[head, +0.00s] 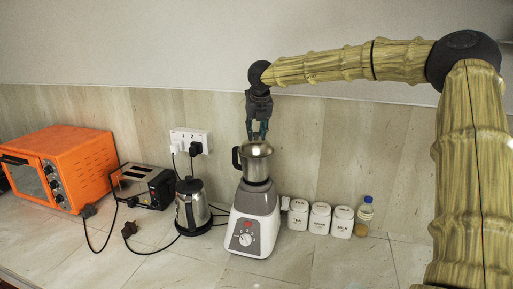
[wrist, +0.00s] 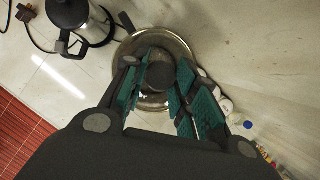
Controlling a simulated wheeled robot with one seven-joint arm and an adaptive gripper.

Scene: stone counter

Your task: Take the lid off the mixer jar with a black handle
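The steel mixer jar (head: 256,168) stands upright on a white and grey mixer base (head: 253,222), its black handle (head: 236,158) on the left. Its round shiny lid (head: 258,149) is on top; the lid also shows in the wrist view (wrist: 181,48), with a dark round knob (wrist: 158,75) at its middle. My gripper (head: 257,135) points straight down, just above the lid. In the wrist view its teal-padded fingers (wrist: 162,77) are apart on either side of the knob. I cannot tell whether they touch the lid or the knob.
A steel kettle (head: 192,208) stands left of the mixer, with a toaster (head: 142,188) and an orange oven (head: 62,166) further left. White canisters (head: 319,218) and a small bottle (head: 365,209) stand on the right. Black cords cross the counter by a wall socket (head: 190,140).

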